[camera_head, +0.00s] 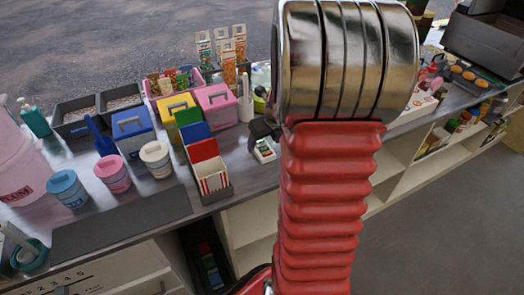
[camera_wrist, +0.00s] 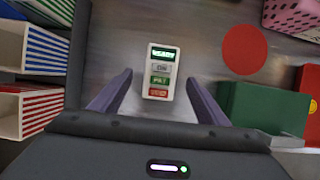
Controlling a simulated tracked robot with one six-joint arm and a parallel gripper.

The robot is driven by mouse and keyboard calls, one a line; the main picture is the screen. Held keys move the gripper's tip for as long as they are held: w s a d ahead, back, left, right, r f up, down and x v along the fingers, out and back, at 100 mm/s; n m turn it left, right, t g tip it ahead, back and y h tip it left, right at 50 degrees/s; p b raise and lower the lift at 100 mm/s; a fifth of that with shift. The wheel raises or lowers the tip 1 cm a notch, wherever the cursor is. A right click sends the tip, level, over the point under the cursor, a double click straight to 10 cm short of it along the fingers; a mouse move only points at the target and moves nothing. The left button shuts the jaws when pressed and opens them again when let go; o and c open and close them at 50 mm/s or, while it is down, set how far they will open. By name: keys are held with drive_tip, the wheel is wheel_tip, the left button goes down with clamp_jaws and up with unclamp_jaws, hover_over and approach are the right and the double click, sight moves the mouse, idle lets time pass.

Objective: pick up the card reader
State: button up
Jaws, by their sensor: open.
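The card reader (camera_wrist: 160,72) is a small white device with a lit green READY panel and coloured PAY buttons. It lies face up on the grey counter (camera_wrist: 115,40) in the wrist view. It also shows in the head view (camera_head: 264,151), beside my arm. My gripper (camera_wrist: 159,78) is open, with one dark finger on each side of the reader's lower part. Gaps show between the reader and both fingers. How high the fingers are above the counter is hard to tell. My arm hides part of the counter in the head view.
Red and blue striped boxes (camera_wrist: 30,105) stand to the left in the wrist view. A green box (camera_wrist: 268,108) stands close to the right finger. A red disc (camera_wrist: 246,50) lies on the upper right. Tubs and bins (camera_head: 134,130) crowd the counter in the head view.

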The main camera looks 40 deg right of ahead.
sight(262, 148)
drive_tip(key=shift+x, duration=2.2)
drive_tip(key=shift+d, duration=0.1)
drive_tip(key=c, duration=1.2)
drive_tip(key=shift+r, duration=0.15)
drive_tip(key=shift+c, duration=0.2)
wheel_tip(262, 148, up, 10)
drive_tip(key=shift+s, duration=0.15)
